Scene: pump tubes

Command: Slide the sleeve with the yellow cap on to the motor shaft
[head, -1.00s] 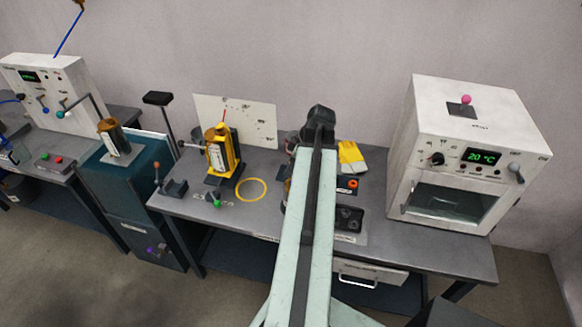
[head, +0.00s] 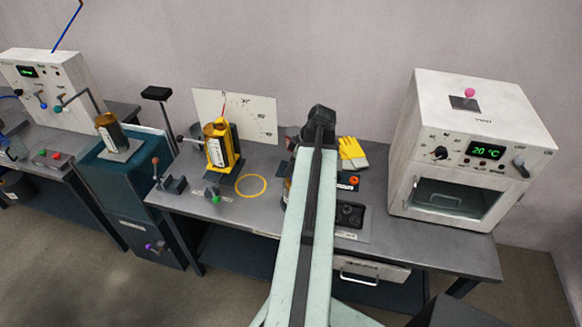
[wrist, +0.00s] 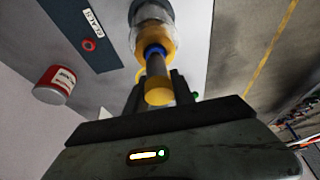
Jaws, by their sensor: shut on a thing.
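In the wrist view my gripper (wrist: 158,82) is shut on a grey sleeve with a yellow cap (wrist: 158,96); the cap faces the camera. The sleeve's far end meets a blue ring (wrist: 154,50) in front of a yellow collar and a clear and silver cylinder (wrist: 149,13). The sleeve looks in line with that cylinder. I cannot tell whether the sleeve is around a shaft; no bare motor shaft shows. In the head view my arm hides my gripper and the sleeve.
A red and white can (wrist: 55,84) stands left of the gripper in the wrist view. In the head view, a yellow stand (head: 222,148) and a yellow ring (head: 251,184) are left of my arm. Yellow gloves (head: 352,153) and a white oven (head: 470,150) are to its right.

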